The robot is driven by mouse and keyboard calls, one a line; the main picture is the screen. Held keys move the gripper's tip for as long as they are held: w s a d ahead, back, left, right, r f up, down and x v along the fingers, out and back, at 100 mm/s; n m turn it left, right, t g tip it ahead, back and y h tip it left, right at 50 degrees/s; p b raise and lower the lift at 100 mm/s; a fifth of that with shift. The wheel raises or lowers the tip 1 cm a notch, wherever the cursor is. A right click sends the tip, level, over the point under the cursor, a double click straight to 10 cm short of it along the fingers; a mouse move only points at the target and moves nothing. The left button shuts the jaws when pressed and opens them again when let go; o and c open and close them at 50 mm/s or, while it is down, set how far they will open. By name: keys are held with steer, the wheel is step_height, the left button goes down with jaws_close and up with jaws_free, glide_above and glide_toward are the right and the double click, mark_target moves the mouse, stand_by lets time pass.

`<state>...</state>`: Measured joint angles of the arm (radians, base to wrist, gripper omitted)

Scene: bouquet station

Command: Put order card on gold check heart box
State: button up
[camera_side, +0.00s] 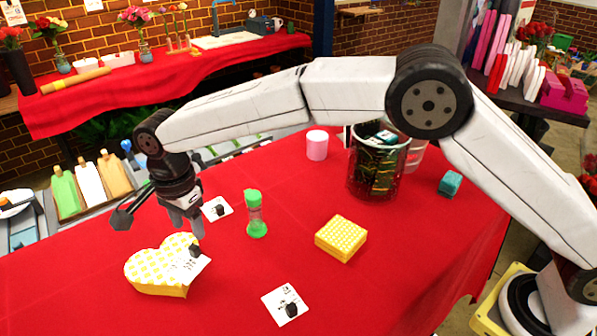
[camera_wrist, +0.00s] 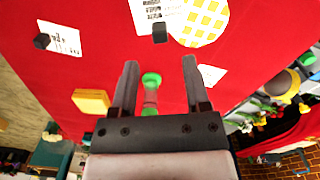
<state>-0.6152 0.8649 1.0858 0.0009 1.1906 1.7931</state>
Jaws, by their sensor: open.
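The gold check heart box (camera_side: 150,268) sits at the left of the red table, and its yellow-checked lid also shows at the top of the wrist view (camera_wrist: 205,20). A white order card (camera_side: 190,272) with a black knob rests over the box's right edge, overhanging it. This card appears at the top of the wrist view too (camera_wrist: 146,14). My gripper (camera_side: 186,232) is open and empty, above the table just behind the box. In the wrist view its two fingers (camera_wrist: 160,62) are spread, with nothing held between them.
A green-capped sand timer (camera_side: 256,215) stands right of my gripper. Two more cards lie on the cloth, one behind (camera_side: 217,208) and one in front (camera_side: 286,304). A yellow square box (camera_side: 341,238), dark bin (camera_side: 375,170), pink cylinder (camera_side: 317,145) and teal block (camera_side: 450,183) stand further right.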

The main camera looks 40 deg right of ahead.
mark_target(195, 245)
step_height(195, 245, up, 6)
stand_by(0.4)
steer(key=shift+d, duration=0.1)
stand_by(0.4)
steer(key=s+d+f+n, duration=0.1)
steer(key=d+n, duration=0.1)
steer(key=d, duration=0.5)
steer(key=s+d+f+n+t, duration=0.1)
steer(key=s+d+n, duration=0.15)
steer(key=d, duration=0.45)
steer(key=s+d+f+n, duration=0.1)
steer(key=d+f+n, duration=0.15)
steer(key=d, duration=0.45)
steer(key=s+d+f+n, duration=0.2)
steer(key=s+d+n, duration=0.1)
steer(key=s+d, duration=0.3)
steer(key=s+d+f+n+t, duration=0.1)
steer(key=s+d+f+n, duration=0.1)
steer(key=s+d, duration=0.4)
steer(key=s+n, duration=0.1)
steer(key=s, duration=0.2)
steer(key=shift+s+d+f+n+t, duration=0.25)
steer(key=shift+d+f+n+t, duration=0.05)
steer(key=shift+d+f, duration=0.1)
